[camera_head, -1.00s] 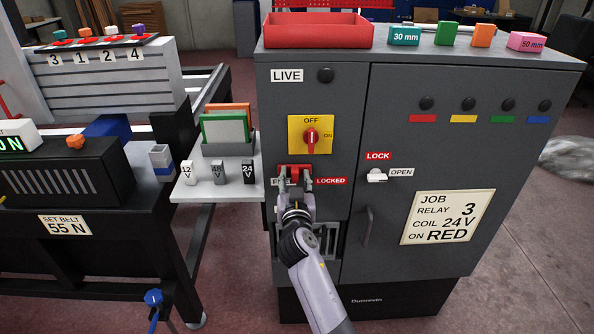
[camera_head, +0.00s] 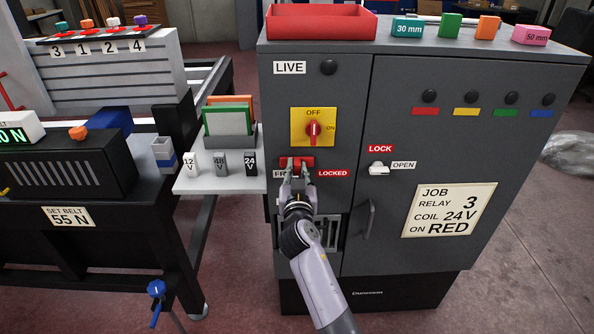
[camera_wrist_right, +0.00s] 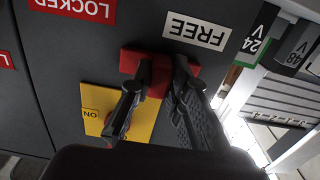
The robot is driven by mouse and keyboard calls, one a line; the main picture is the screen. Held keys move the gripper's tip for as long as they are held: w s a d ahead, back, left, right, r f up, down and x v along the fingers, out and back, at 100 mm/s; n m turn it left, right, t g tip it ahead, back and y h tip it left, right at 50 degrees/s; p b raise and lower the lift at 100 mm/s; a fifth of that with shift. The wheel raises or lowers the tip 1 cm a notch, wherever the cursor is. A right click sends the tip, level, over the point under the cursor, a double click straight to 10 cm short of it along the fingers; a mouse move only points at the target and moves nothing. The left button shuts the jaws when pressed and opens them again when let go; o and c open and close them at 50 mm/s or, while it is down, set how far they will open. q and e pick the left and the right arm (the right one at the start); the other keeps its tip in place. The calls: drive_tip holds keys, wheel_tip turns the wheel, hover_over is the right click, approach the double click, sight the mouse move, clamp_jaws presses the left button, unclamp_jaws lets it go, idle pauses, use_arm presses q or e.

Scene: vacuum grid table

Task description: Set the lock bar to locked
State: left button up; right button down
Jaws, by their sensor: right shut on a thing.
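The lock bar is a short red bar (camera_head: 297,161) on the left panel of the grey cabinet. It sits between the white FREE label (camera_head: 280,174) and the red LOCKED label (camera_head: 333,173), slightly above both. My right gripper (camera_head: 297,172) is at the bar from below in the head view, its two fingers shut on it. In the right wrist view the fingers (camera_wrist_right: 160,76) grip the red bar (camera_wrist_right: 131,60), whose middle is partly hidden by them. There the FREE label (camera_wrist_right: 197,31) is beside the bar. My left gripper is in neither view.
A yellow switch plate with a red knob (camera_head: 314,129) is just above the bar. A white LOCK/OPEN latch (camera_head: 378,168) and door handle (camera_head: 369,220) are to the right. A shelf (camera_head: 220,184) with several voltage blocks juts out at the left.

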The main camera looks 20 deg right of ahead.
idle(0.4)
drive_tip(key=d, duration=0.1)
drive_tip(key=s+d, duration=0.1)
drive_tip(key=d, duration=0.1)
drive_tip(key=d+p, duration=0.1)
drive_tip(key=d, duration=0.1)
drive_tip(key=shift+s+d, duration=0.25)
drive_tip(key=shift+s, duration=0.05)
drive_tip(key=c, duration=1.5)
unclamp_jaws()
drive_tip(key=v, duration=0.7)
drive_tip(key=shift+s+a+r, duration=0.1)
drive_tip(key=shift+s+a, duration=0.05)
drive_tip(key=shift+s, duration=0.1)
